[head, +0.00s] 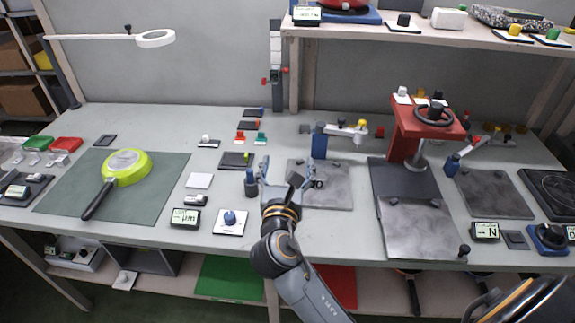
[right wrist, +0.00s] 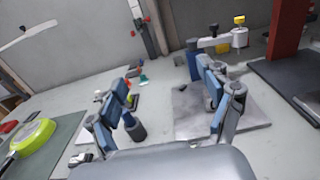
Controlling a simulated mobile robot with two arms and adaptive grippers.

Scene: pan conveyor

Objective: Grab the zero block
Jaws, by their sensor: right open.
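I cannot pick out the zero block with certainty. In the right wrist view the fingers (right wrist: 165,85) frame bare bench and the left edge of the plate (right wrist: 190,115). A dark blue cylinder (head: 251,184) stands just left of the left finger; it shows beside that finger in the wrist view (right wrist: 137,130). My left gripper is not seen.
A post with a horizontal arm (head: 320,142) stands behind the plate. A red press (head: 408,130) stands to the right. A green pan (head: 130,165) lies on a mat at left. A white tile (head: 199,181) and a display (head: 186,218) lie left of my arm.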

